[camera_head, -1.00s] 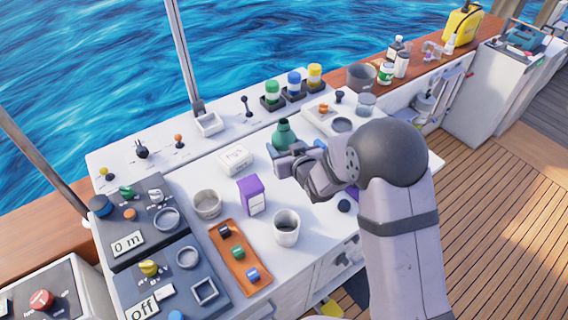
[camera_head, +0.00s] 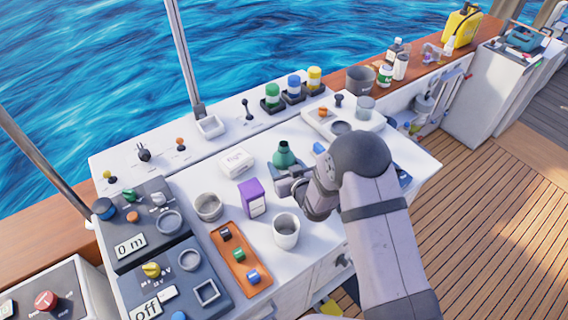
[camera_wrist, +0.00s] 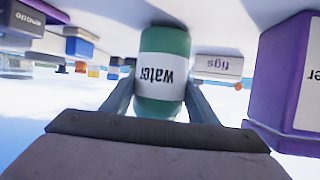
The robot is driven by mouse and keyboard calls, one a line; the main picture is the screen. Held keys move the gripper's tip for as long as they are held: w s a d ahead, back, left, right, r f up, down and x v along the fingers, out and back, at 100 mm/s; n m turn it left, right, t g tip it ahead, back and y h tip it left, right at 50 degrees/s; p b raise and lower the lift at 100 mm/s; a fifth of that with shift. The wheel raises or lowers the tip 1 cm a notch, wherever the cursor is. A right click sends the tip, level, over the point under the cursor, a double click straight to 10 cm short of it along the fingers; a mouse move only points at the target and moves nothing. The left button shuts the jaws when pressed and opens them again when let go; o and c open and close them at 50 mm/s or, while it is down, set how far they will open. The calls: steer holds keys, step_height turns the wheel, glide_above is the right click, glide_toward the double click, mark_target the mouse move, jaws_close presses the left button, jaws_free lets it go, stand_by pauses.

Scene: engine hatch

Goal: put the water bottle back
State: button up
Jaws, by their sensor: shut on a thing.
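The water bottle is green with a white label that reads "water", upside down in the wrist view (camera_wrist: 163,75). In the head view the bottle (camera_head: 284,157) stands upright at the white counter, and its lower part is hidden by my gripper (camera_head: 289,174). My gripper is shut on the bottle, with one finger on each side of it in the wrist view (camera_wrist: 158,100). I cannot tell whether the bottle's base touches the counter.
A purple box (camera_head: 252,198) stands close left of my gripper, and a white figs box (camera_head: 237,161) lies behind it. A white mug (camera_head: 286,232) and an orange tray (camera_head: 239,258) are nearer. Green, blue and yellow jars stand in a dark rack (camera_head: 292,96) behind.

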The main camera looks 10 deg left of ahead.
steer(key=shift+f, duration=0.2)
steer(key=shift+f, duration=0.1)
steer(key=o, duration=1.3)
steer(key=b+v, duration=0.4)
steer(key=v, duration=0.8)
